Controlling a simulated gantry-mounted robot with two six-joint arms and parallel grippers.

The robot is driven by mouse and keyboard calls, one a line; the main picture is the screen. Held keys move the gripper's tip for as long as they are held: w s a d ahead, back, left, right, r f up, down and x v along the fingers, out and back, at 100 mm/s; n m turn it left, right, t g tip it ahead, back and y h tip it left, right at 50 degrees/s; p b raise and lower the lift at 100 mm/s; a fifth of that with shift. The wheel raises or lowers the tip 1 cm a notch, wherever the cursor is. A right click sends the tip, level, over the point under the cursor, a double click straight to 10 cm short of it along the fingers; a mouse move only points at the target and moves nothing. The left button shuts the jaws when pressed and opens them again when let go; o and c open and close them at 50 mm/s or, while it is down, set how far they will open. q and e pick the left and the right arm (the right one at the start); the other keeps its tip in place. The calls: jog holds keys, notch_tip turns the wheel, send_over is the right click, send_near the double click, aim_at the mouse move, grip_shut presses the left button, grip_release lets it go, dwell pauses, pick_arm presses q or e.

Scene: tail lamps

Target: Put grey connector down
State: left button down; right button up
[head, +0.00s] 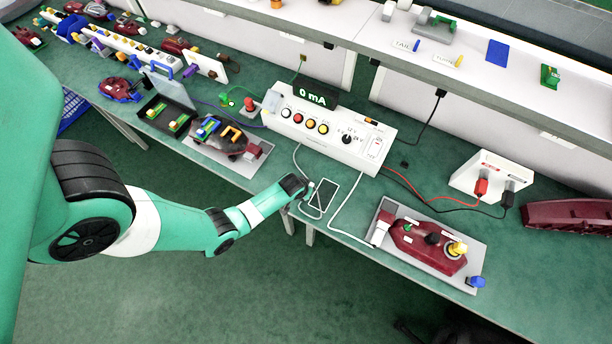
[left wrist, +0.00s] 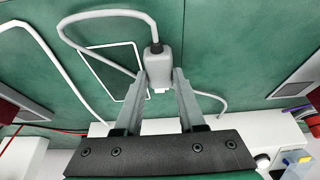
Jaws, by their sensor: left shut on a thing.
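The grey connector (left wrist: 158,66) is between the fingertips of my left gripper (left wrist: 160,77), which is shut on it. A pale cable runs from its dark end and loops to the left in the left wrist view. In the head view my left gripper (head: 305,190) is over the bench's front edge, just left of a white-outlined dark rectangle (head: 323,197) on the green bench. I cannot tell whether the connector touches the bench. My right gripper is in neither view.
The tester box (head: 325,130) reading 0 mA stands behind my gripper. A tail lamp on a grey plate (head: 448,265) lies to the right, with a white plug (head: 381,237) at its left end. Another lamp plate (head: 257,160) lies to the left. Loose cables cross the bench nearby.

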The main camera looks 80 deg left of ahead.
pick_arm(q)
jog(key=shift+w+r, duration=0.1)
jog(key=c, duration=0.9)
grip_release()
jog(key=shift+f, duration=0.2)
jog(key=shift+c, duration=0.2)
jog(key=o, duration=0.4)
jog(key=shift+o, duration=0.2)
jog(key=p+v, duration=1.1)
jog(key=v, duration=0.1)
jog(key=shift+r+p, duration=0.25)
jog(key=shift+p, duration=0.05)
